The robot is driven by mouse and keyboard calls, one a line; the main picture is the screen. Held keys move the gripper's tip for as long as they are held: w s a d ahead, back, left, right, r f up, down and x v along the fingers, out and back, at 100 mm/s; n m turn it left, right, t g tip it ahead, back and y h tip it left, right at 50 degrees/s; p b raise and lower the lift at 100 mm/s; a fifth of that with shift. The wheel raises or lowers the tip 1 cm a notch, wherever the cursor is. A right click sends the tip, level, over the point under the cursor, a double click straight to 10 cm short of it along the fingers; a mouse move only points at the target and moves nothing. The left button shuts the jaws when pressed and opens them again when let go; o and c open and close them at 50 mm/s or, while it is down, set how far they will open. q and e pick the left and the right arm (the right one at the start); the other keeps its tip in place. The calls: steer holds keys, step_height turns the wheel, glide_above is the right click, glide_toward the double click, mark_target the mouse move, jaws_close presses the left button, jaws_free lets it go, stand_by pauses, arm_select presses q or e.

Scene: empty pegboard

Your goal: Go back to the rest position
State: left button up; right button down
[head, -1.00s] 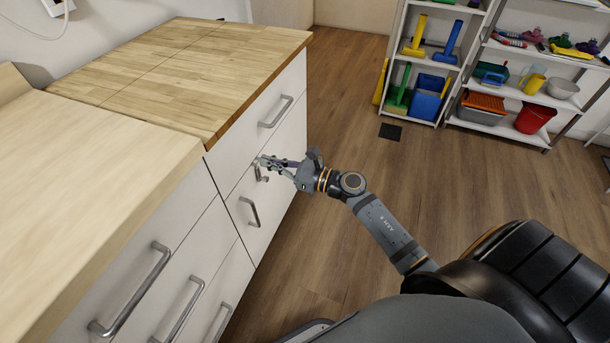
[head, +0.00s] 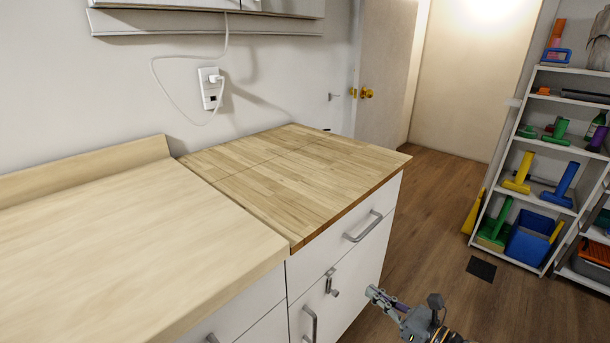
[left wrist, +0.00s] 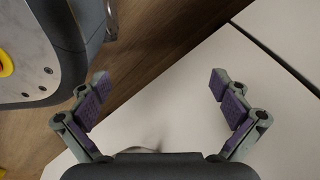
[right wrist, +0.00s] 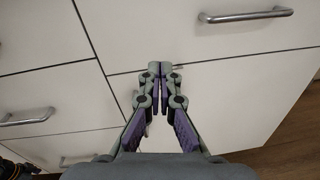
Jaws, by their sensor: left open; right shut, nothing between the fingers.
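My right gripper (head: 372,293) is low in the head view, in front of the white cabinet (head: 352,277) and close to its small latch (head: 331,283). In the right wrist view its fingertips (right wrist: 161,68) are together with nothing between them, before the drawer fronts. I cannot tell whether the fingertips touch the front. My left gripper (left wrist: 162,88) is not in the head view. In the left wrist view its two fingers are wide apart and empty, with a pale panel and wood floor beyond them.
A butcher-block top (head: 300,170) and a lighter counter (head: 110,240) lie at left, both bare. Drawer handles (head: 363,226) stick out of the fronts. A shelf of cleaning tools (head: 540,165) stands at right. Open floor (head: 440,220) lies between.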

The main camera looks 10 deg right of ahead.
steer(key=d+f+m+h+p, duration=0.55)
steer(key=d+f+m, duration=0.25)
steer(key=d+m, duration=0.3)
steer(key=s+d+f+m+g+h+p, duration=0.2)
steer(key=s+f+m+h+p, duration=0.1)
steer(key=s+f+m, duration=0.4)
steer(key=s+d+f+m+g+h+p, duration=0.25)
steer(key=s+f+m, duration=0.25)
steer(key=f+m, duration=0.5)
arm_select(q)
steer(key=s+r+p, duration=0.5)
steer(key=s+r, duration=0.3)
steer(key=r, duration=0.5)
arm_select(e)
steer(key=s+a+f+m+g, duration=0.3)
steer(key=s+m, duration=0.1)
steer(key=s, duration=0.5)
steer(key=s+a+f+m+g, duration=0.2)
steer(key=s+a+f+m, duration=0.1)
steer(key=s, duration=0.6)
steer(key=s+a+f+m+g, duration=0.3)
steer(key=s+m, duration=0.3)
steer(key=s, duration=0.3)
steer(key=shift+s+a+f+g, duration=0.2)
steer(key=shift+a+f+g, duration=0.15)
steer(key=shift+f, duration=0.5)
arm_select(q)
steer(key=shift+s+a+r, duration=0.1)
